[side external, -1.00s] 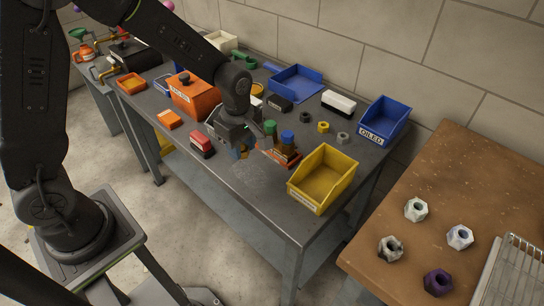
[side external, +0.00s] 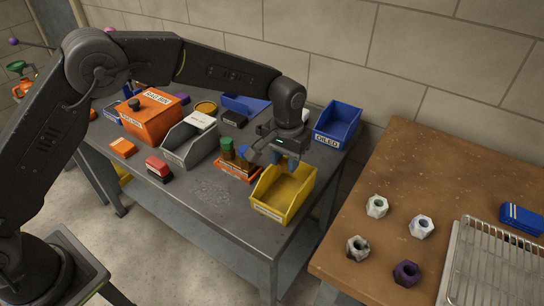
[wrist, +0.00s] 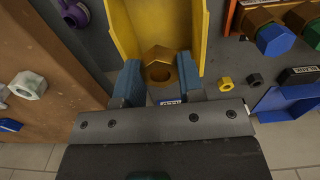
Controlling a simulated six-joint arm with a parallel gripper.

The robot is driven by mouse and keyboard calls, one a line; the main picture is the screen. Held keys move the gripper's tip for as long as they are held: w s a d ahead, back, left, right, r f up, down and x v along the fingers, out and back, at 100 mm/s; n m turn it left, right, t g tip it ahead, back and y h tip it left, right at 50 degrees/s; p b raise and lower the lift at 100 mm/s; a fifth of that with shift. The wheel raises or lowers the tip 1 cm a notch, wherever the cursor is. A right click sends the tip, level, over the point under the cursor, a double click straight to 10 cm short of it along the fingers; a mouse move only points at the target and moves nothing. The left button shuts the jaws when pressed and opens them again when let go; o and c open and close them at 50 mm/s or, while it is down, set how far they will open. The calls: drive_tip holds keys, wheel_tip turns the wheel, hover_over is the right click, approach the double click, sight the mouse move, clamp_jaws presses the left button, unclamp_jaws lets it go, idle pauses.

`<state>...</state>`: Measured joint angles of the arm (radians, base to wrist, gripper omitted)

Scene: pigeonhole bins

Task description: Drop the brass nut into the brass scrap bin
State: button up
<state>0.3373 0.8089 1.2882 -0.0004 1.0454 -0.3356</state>
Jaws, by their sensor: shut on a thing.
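My gripper (side external: 284,162) is at the back part of the yellow bin (side external: 272,205), low over it, with its blue fingertips pointing down. In the wrist view, the gripper (wrist: 160,82) is shut on the brass nut (wrist: 159,56), a hexagonal gold-brown nut with a round hole. The yellow bin (wrist: 122,28) lies behind the nut there. In the side view the fingers hide the nut. The yellow bin carries a front label too small to read, so I cannot tell that it is the brass scrap bin.
An orange rack (side external: 236,171) with upright bolts stands just left of the yellow bin. A blue bin (side external: 338,120) labelled OILED is behind. A grey bin (side external: 190,146) and a lidded orange box (side external: 152,117) stand left. Several nuts lie on the brown table (side external: 400,180).

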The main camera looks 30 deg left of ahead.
drive_tip(key=shift+f, duration=4.8)
drive_tip(key=o, duration=1)
drive_tip(key=shift+o, duration=0.2)
drive_tip(key=shift+r, duration=4)
